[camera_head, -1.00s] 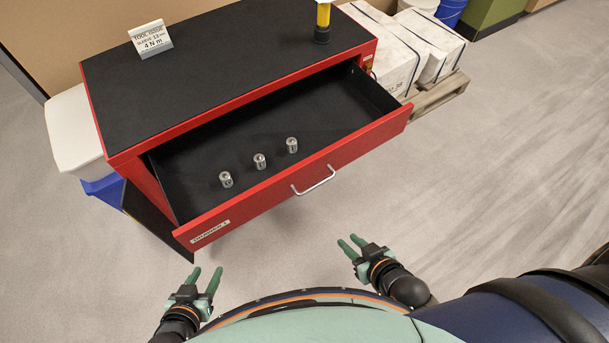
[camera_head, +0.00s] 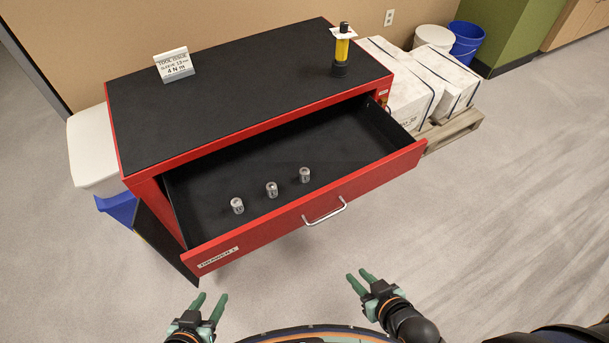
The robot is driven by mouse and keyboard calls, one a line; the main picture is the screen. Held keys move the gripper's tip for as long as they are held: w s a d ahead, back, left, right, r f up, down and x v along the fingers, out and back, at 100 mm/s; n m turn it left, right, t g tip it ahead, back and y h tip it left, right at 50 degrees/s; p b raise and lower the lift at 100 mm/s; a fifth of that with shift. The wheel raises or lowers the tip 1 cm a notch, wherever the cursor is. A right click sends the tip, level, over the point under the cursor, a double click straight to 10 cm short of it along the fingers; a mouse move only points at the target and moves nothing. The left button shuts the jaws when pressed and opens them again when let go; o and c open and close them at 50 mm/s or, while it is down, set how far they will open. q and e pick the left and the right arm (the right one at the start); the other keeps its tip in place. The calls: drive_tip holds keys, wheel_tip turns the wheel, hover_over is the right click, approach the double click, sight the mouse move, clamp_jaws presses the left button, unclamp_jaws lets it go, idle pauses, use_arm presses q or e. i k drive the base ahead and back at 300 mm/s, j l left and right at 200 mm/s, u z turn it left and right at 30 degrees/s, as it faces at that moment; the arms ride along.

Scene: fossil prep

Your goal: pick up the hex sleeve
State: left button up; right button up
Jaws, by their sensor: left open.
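Three small silvery metal sleeves stand in a slanting row in the open black-lined drawer (camera_head: 250,160): a left one (camera_head: 237,205), a middle one (camera_head: 272,189) and a right one (camera_head: 305,174). They look alike at this size, and I cannot tell which has the hex form. My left gripper (camera_head: 209,304) is open and empty, low in the view in front of the drawer's left part. My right gripper (camera_head: 360,276) has its two green fingers apart and is empty, in front of the drawer and right of the handle. Neither gripper touches anything.
The red cabinet's black top (camera_head: 240,90) carries a sign (camera_head: 174,65) reading "4 N m" and a yellow-and-black tool (camera_head: 342,48). The drawer's red front with its handle (camera_head: 325,212) stands between my grippers and the sleeves. White strapped boxes (camera_head: 408,85) on a pallet (camera_head: 452,128) stand right.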

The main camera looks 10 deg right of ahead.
sight(303, 171)
drive_tip(key=l+u, duration=0.4)
drive_tip(key=l, duration=0.2)
drive_tip(key=l+u, duration=0.4)
drive_tip(key=l, duration=0.2)
drive_tip(key=l+u, duration=0.4)
drive_tip(key=l, duration=0.2)
drive_tip(key=i, duration=0.45)
